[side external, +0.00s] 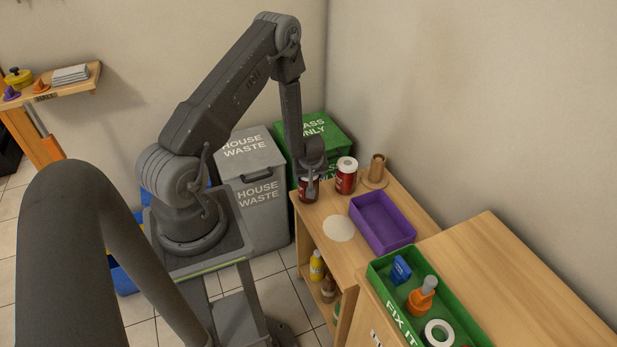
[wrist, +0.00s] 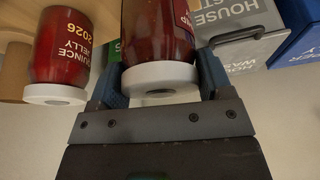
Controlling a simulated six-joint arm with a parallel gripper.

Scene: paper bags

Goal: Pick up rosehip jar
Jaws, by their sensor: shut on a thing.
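The rosehip jar (wrist: 155,35) is dark red with a white lid, and only the end of its label shows in the wrist view. My gripper (wrist: 160,84) is shut on it, with a blue finger on each side near the lid. In the side external view my gripper (side external: 310,183) points down at the back left corner of the wooden table, and the jar (side external: 304,196) shows partly behind the fingers. I cannot tell whether its base touches the table. A quince jelly jar (wrist: 62,45), also red with a white lid, stands beside it, apart from the fingers; it also shows in the side view (side external: 346,180).
A wooden roll holder (side external: 377,168), a purple tray (side external: 383,221) and a pale round mat (side external: 339,228) are on the table (side external: 325,254). A green tray (side external: 393,303) with tools is nearer. Grey (side external: 262,215) and green (side external: 325,130) waste bins stand behind.

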